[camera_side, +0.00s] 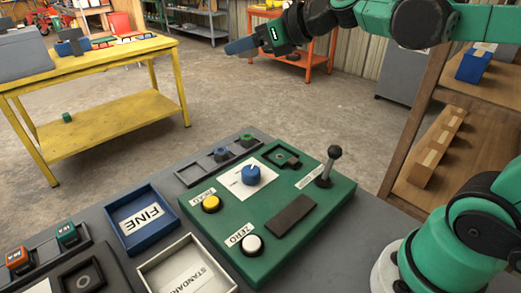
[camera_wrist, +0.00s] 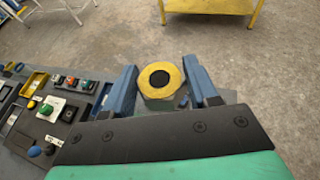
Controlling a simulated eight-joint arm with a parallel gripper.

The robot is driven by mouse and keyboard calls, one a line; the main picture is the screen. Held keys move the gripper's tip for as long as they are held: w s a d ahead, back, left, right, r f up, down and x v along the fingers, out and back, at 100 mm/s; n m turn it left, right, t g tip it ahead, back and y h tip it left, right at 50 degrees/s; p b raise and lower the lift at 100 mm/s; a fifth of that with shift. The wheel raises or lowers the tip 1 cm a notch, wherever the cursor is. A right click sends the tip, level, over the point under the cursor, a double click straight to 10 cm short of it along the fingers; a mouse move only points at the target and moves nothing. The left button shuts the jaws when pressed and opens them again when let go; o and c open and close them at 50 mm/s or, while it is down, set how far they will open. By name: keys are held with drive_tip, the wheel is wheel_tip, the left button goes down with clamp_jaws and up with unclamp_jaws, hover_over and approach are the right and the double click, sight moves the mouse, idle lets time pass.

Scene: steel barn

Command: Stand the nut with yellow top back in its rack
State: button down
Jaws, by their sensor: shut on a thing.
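The nut with yellow top (camera_wrist: 160,93) is between the two blue fingers of my gripper (camera_wrist: 160,80) in the wrist view. Its yellow face with a dark round hole faces the camera. My gripper is shut on it; in the side view my gripper (camera_side: 234,46) is raised high, well above and behind the bench. I cannot make out the nut in the side view. The grey rack (camera_side: 190,176) lies along the back edge of the bench. A blue-topped nut (camera_side: 221,154) and a green-topped nut (camera_side: 247,140) stand in it; its left end looks empty.
A green panel (camera_side: 290,236) with a blue knob (camera_side: 251,175), yellow and white buttons and an upright black lever (camera_side: 328,165) stands in front of the rack. A blue FINE tray (camera_side: 117,211) and a white STANDARD tray (camera_side: 156,269) lie left of it.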

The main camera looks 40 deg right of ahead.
drive_tip(key=shift+w+d, duration=0.15)
drive_tip(key=shift+d, duration=0.1)
drive_tip(key=w+a+f+n+g+y, duration=0.2)
drive_tip(key=w+a+n+g+y, duration=0.1)
drive_tip(key=w+a+n+y, duration=0.3)
drive_tip(key=n+g+y, duration=0.2)
drive_tip(key=n+g, duration=0.2)
hover_over(193, 174)
wheel_tip(193, 174, down, 4)
drive_tip(key=shift+g, duration=0.3)
wheel_tip(193, 174, down, 20)
drive_tip(key=shift+r, duration=0.1)
drive_tip(key=shift+w+f, duration=0.1)
drive_tip(key=shift+f, duration=0.5)
drive_tip(key=shift+c, duration=1.2)
unclamp_jaws()
